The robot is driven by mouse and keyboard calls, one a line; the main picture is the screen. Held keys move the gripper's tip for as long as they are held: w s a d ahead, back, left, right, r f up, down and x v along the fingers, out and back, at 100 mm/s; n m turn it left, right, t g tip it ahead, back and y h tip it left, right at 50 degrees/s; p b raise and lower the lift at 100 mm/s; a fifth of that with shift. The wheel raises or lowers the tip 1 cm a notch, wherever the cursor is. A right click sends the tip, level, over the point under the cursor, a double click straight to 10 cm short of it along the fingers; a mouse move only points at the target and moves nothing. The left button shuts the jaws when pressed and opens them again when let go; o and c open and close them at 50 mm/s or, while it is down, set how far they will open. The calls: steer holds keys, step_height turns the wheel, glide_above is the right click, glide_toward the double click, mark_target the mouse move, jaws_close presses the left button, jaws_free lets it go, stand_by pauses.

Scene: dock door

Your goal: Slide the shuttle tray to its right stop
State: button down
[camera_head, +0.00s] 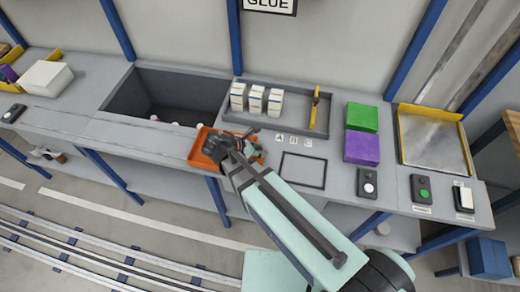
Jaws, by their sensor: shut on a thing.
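The shuttle tray appears to be the shallow orange tray (196,158) at the front edge of the grey bench, in front of the dark sunken bin. My gripper (232,146) is over the tray and shut on it. The exact place of the grip is hidden behind the gripper and my arm, which reaches in from the lower right. The middle of the tray is largely covered, and its right end shows beside the gripper. I cannot make out a stop at the tray's right.
Several white boxes (256,100) stand behind the tray, with a yellow divider (316,105) to their right. A dark square outline (303,170) lies on the bench right of the tray. Green (362,117) and purple (362,147) blocks and button boxes (368,184) are farther right.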

steer(key=shift+s+d, duration=0.1)
steer(key=shift+d, duration=0.1)
steer(key=c, duration=0.8)
jaws_free()
steer(key=shift+d, duration=0.1)
steer(key=shift+c, duration=0.2)
steer(key=v, duration=1.2)
